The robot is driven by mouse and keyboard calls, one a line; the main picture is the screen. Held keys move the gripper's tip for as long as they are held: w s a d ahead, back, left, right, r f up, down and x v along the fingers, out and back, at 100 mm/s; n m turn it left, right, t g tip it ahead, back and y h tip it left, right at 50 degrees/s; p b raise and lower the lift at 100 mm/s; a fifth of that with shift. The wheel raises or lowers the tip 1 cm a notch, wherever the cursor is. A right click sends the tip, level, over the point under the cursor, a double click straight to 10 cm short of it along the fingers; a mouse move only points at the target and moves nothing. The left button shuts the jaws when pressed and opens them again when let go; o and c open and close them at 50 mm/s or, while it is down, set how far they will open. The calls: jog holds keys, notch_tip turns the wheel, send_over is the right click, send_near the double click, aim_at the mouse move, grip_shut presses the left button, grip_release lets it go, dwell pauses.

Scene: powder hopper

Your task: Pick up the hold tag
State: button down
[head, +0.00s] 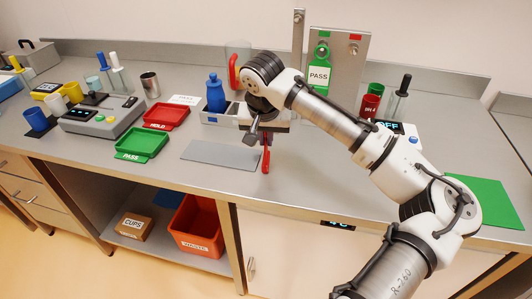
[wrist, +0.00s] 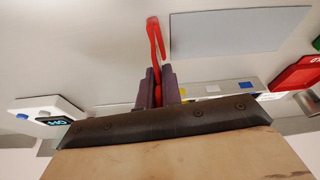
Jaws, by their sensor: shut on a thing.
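The hold tag (head: 266,158) is a thin red piece, seen nearly edge-on in the head view, so no lettering shows. It hangs below my gripper (head: 265,138) above the bench, right of the grey mat. In the wrist view my gripper (wrist: 158,82) is shut on the tag (wrist: 155,38), which sticks out beyond the dark fingertips as a narrow red loop. Part of the tag is hidden between the fingers. Whether its lower end touches the bench, I cannot tell.
A green PASS tag (head: 318,72) hangs on the upright panel (head: 347,60) behind. The grey mat (head: 220,154), red HOLD tray (head: 166,116) and green PASS tray (head: 141,145) lie left. A blue bottle (head: 215,95) stands close behind. The bench front right of my gripper is clear.

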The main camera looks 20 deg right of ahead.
notch_tip(320, 180, up, 20)
jog(key=b, duration=0.2)
dwell(0.4)
jog(key=shift+a+r, duration=0.1)
dwell(0.5)
